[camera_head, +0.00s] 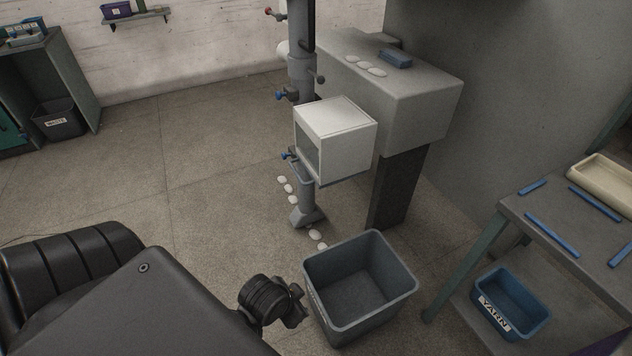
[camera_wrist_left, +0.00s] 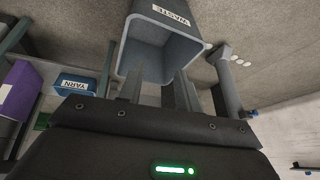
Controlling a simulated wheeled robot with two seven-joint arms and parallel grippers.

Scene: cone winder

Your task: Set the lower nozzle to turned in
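The winder's grey column (camera_head: 301,75) stands left of its grey cabinet. I take the lower nozzle (camera_head: 288,155) to be the small blue-tipped fitting low on the column, beside the white box; it points left, and its exact turn is too small to tell. A blue piece on the column also shows in the wrist view (camera_wrist_left: 249,113). Another blue fitting (camera_head: 283,95) sits higher. My left gripper (camera_wrist_left: 158,92) has its two fingers apart with nothing between them, facing the waste bin; it is away from the nozzle. My right gripper is not in view.
The grey waste bin (camera_head: 318,308) stands on the floor before the column. The white box (camera_head: 343,123) juts out beside the lower nozzle. White discs (camera_head: 287,188) lie near the column foot. A table (camera_head: 540,205) with a blue yarn bin (camera_head: 530,313) is right.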

